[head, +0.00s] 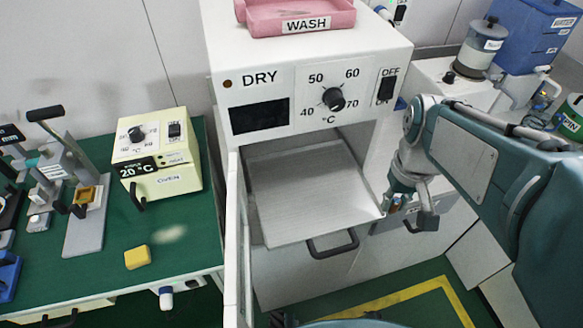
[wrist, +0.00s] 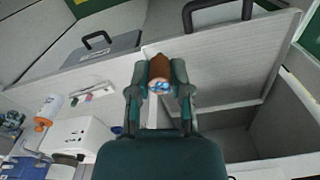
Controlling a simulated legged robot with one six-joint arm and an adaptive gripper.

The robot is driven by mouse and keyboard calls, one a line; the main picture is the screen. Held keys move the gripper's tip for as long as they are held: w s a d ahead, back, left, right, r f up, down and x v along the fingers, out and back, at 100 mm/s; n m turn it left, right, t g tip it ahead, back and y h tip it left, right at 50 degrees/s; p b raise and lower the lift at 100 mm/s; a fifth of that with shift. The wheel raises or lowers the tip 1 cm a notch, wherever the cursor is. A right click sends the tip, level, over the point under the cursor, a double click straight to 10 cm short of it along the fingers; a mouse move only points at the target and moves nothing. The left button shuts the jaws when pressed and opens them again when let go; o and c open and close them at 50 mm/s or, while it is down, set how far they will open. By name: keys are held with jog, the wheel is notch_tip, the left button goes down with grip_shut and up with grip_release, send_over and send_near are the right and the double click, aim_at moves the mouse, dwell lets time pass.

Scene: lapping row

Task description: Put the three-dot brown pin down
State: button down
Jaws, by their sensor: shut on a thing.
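My gripper (wrist: 160,78) is shut on a brown pin (wrist: 160,68) in the wrist view. The pin's end facing the wrist camera has blue and white marks; I cannot count dots. In the head view my gripper (head: 402,200) is at the right front corner of a pale tray (head: 300,195) pulled out below the DRY unit (head: 300,80). A small bit of the pin (head: 394,204) seems to show there, mostly hidden by the fingers. I cannot tell whether the pin touches anything.
The DRY unit's white door (head: 235,240) stands open at the left of the tray. The green bench (head: 190,240) at left holds a cream oven (head: 158,160), a yellow block (head: 137,257) and lever presses. A pink WASH tray (head: 298,15) sits on top.

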send_near(322, 215)
jog(key=s+d+r, duration=0.2)
jog(key=d, duration=0.1)
jog(key=a+f, duration=0.1)
jog(key=w+a+f, duration=0.1)
jog(key=a+f, duration=0.1)
jog(key=f, duration=0.1)
jog(key=shift+w, duration=0.25)
jog(key=shift+w+f, duration=0.2)
jog(key=shift+f, duration=0.3)
notch_tip(322, 215, down, 2)
jog(key=shift+d+f, duration=0.1)
jog(key=shift+f, duration=0.15)
jog(key=shift+w+f, duration=0.1)
jog(key=shift+f, duration=0.25)
jog(key=shift+a, duration=0.45)
jog(key=shift+d+f, duration=0.1)
jog(key=shift+f, duration=0.05)
jog(key=c, duration=0.5)
grip_release()
jog(key=shift+c, duration=0.2)
jog(key=shift+d, duration=0.2)
